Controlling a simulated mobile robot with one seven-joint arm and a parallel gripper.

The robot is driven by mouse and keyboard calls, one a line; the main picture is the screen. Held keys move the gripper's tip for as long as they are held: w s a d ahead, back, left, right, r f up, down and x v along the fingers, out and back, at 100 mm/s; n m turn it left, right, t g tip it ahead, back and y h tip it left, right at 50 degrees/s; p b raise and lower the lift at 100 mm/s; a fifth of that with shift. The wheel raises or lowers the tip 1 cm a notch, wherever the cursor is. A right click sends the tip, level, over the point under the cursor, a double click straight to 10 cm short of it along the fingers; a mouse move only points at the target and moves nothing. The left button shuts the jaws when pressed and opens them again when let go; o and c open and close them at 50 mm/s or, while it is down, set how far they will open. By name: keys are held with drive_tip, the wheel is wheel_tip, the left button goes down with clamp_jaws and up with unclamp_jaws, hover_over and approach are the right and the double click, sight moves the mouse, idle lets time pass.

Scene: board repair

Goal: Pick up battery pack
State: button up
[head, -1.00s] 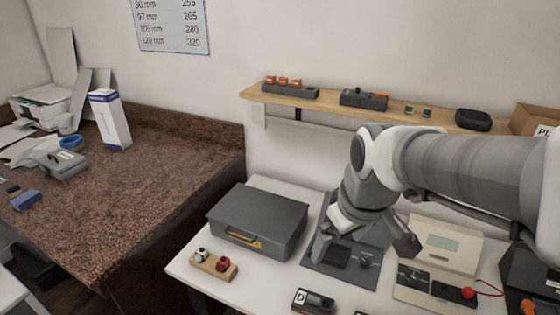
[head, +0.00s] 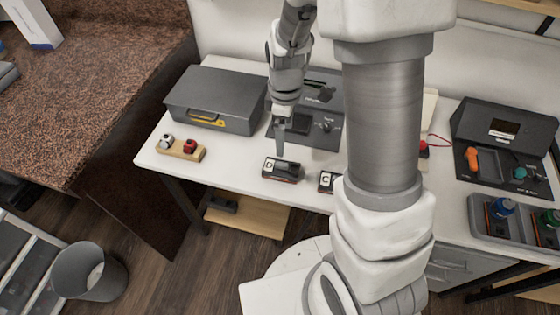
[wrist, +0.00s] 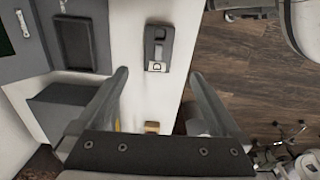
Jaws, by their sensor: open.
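A dark pack with a white D label (head: 282,169) lies flat near the front edge of the white table. A similar dark pack labelled C (head: 327,182) lies to its right, partly hidden by my arm. No label names either one as the battery pack. My gripper (head: 281,140) is open and empty, pointing down above the table just behind the D pack. In the wrist view, the D pack (wrist: 158,48) appears ahead of and between the open fingertips (wrist: 160,73), apart from them.
A grey toolbox (head: 215,98) and a small wooden block with white and red parts (head: 181,149) are to the left. A dark panel (head: 322,128) is behind the gripper. A dark instrument box (head: 505,140) and tray (head: 515,235) are at right. A bin (head: 90,275) stands on the floor.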

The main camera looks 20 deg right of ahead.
drive_tip(key=b, duration=0.1)
hover_over(282, 164)
drive_tip(key=f, duration=0.8)
drive_tip(key=shift+s+d+f, duration=0.2)
drive_tip(key=shift+s+f, duration=0.05)
drive_tip(key=shift+f, duration=0.1)
drive_tip(key=shift+w+a+f+b, duration=0.1)
drive_tip(key=shift+w+f+b, duration=0.05)
drive_tip(key=shift+f, duration=1.2)
drive_tip(key=shift+w+a+f+b, duration=0.1)
drive_tip(key=shift+f+b, duration=0.05)
drive_tip(key=shift+f, duration=1.2)
drive_tip(key=shift+c, duration=0.2)
drive_tip(key=c, duration=1.2)
drive_tip(key=shift+c, duration=0.3)
drive_tip(key=shift+r, duration=0.2)
